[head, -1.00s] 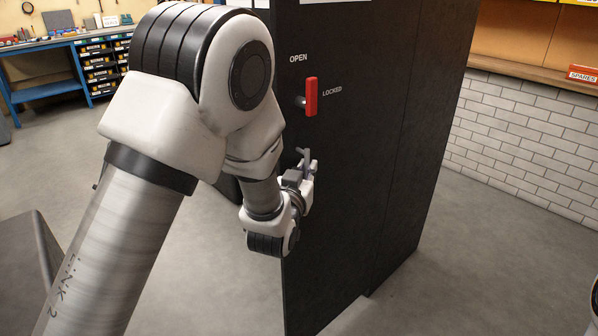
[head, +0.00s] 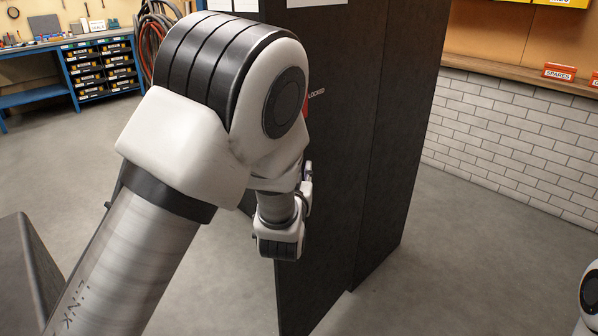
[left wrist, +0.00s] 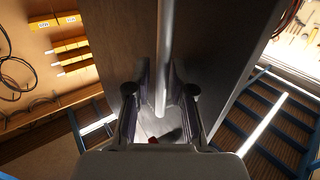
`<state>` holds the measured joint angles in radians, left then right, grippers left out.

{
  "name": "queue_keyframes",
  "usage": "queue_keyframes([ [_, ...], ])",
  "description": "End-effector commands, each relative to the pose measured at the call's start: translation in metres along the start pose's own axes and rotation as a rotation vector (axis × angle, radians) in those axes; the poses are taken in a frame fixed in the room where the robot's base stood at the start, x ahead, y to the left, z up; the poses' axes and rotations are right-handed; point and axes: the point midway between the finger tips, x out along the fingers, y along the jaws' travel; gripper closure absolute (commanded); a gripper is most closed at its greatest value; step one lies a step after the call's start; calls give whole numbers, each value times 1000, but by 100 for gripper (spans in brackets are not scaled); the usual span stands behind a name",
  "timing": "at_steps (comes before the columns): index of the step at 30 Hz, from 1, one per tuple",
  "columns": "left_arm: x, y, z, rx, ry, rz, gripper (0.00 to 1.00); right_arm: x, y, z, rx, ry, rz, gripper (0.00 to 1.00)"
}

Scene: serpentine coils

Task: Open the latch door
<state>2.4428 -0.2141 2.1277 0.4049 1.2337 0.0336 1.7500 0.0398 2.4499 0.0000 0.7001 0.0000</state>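The tall black latch door (head: 340,200) stands in the middle of the head view and looks closed. My left gripper (head: 308,172) is close to the door face below the latch, mostly hidden by my arm. In the left wrist view its two fingers (left wrist: 160,85) are apart, with a long grey metal bar (left wrist: 163,50) between them. Whether they touch the bar I cannot tell. My right gripper is out of view.
A blue workbench (head: 75,45) with drawers stands at the back left. A shelf (head: 500,70) runs along the brick wall at the right. The floor (head: 460,260) right of the door is clear. A dark slab (head: 25,270) is at the lower left.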

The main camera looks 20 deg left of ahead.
Motion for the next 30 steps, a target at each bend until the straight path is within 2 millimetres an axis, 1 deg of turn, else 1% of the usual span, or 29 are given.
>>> queue_keyframes([
  [5, 0, 0, -1, 0, -2, 0, 78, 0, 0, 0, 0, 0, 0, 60],
  [8, 0, 0, -13, 0, 1, 0, 78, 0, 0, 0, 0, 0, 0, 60],
  [11, 0, 0, -34, -1, 3, 0, 78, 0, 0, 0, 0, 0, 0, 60],
  [16, 1, 1, -74, -1, 4, 0, 78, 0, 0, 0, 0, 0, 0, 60],
  [18, 1, 1, -87, -1, 4, 1, 78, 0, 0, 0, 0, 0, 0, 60],
  [21, 1, 1, -97, 1, 1, 1, 78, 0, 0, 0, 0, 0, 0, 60],
  [30, 1, 1, -99, 1, -2, 1, 78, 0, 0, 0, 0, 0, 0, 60],
])
